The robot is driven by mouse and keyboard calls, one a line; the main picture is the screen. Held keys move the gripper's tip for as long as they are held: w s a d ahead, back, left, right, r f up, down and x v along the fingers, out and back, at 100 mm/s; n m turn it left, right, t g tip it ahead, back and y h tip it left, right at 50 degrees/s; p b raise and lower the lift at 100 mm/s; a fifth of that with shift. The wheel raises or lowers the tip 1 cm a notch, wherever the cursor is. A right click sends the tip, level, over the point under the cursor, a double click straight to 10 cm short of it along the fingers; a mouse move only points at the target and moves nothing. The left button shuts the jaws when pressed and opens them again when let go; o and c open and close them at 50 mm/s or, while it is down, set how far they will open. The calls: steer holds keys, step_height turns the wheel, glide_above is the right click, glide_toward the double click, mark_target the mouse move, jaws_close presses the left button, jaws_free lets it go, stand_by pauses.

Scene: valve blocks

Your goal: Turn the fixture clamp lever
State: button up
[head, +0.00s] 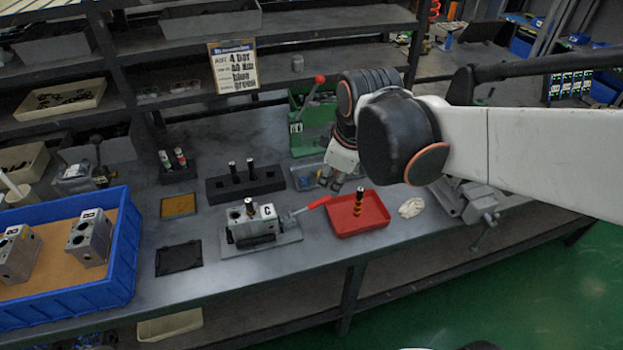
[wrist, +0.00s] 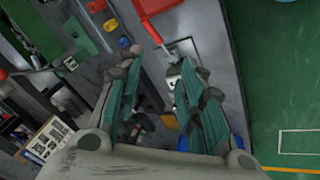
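The clamp fixture (head: 262,243) is a grey plate on the bench holding a metal valve block (head: 243,226) marked C. Its clamp lever (head: 318,203) has a red handle that points right and slightly back, toward the red tray. My gripper (head: 331,184) hangs behind and slightly right of the handle in the head view, apart from it. In the wrist view my gripper (wrist: 160,62) is open, its teal-padded fingers spread with nothing held. The red handle (wrist: 150,28) lies beyond the fingertips there, and the fixture plate (wrist: 184,47) is partly hidden by the right finger.
A red tray (head: 343,226) with a dark and orange fitting stands right of the fixture. A black block with pegs (head: 240,187) and a green press (head: 312,120) stand behind. A blue crate (head: 120,275) with more valve blocks is at left. A white rag (head: 411,207) lies right.

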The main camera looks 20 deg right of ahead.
mark_target(321, 200)
steer(key=w+d+f+n+g+p, duration=0.1)
steer(key=w+f+n+g+p, duration=0.1)
steer(key=w+f+n, duration=0.5)
steer(key=shift+n, duration=0.8)
steer(key=b+x, duration=0.2)
steer(key=x, duration=0.2)
steer(key=b+x, duration=0.1)
steer(key=x, duration=0.4)
steer(key=b+x, duration=0.2)
steer(key=x, duration=0.2)
steer(key=shift+w+d+f+b, duration=0.1)
steer(key=shift+w+f+b, duration=0.1)
steer(key=shift+w+b, duration=0.15)
jaws_close()
